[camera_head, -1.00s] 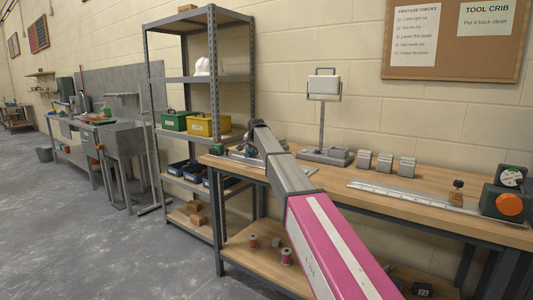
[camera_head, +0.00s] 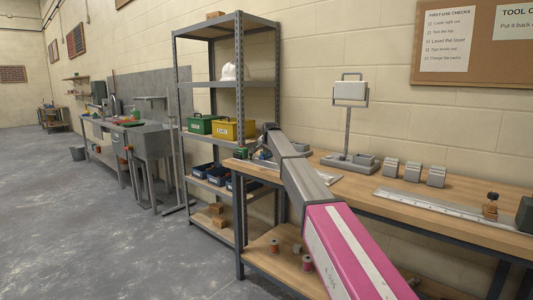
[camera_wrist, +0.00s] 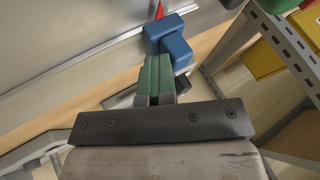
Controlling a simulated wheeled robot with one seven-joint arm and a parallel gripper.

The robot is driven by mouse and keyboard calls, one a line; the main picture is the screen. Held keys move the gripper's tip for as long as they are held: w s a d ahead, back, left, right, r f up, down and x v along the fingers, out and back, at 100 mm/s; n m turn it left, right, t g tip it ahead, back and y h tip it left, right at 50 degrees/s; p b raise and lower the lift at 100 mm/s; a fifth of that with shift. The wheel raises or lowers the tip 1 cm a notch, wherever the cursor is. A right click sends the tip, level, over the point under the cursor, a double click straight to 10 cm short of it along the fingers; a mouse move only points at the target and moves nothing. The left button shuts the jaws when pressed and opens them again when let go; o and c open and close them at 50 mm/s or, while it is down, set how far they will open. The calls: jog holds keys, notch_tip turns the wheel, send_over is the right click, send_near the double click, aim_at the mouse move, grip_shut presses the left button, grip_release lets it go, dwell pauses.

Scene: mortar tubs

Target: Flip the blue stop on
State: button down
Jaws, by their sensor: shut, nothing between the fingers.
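The blue stop (camera_wrist: 176,48) shows in the wrist view as a blocky blue piece beside a pale metal rail or plate. Its lower part is just beyond and to the right of my fingertips. My gripper (camera_wrist: 155,60) has green fingers pressed together, with nothing between them. The fingertips overlap the stop's left edge in the picture; I cannot tell whether they touch it. A red pointed piece (camera_wrist: 159,11) stands just behind the stop.
A metal shelf rack (camera_head: 240,70) with a yellow bin (camera_head: 232,130) and a green bin (camera_head: 200,124) stands close left of the bench. The floor (camera_head: 100,220) at left is clear.

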jog(key=shift+s+d, duration=0.25)
jog(key=shift+d, duration=0.05)
jog(key=s+d, duration=0.2)
jog(key=shift+s+d+r, duration=0.2)
jog(key=shift+s+d, duration=0.05)
jog(key=shift+d, duration=0.15)
jog(key=v, duration=0.9)
jog(key=shift+r, duration=0.2)
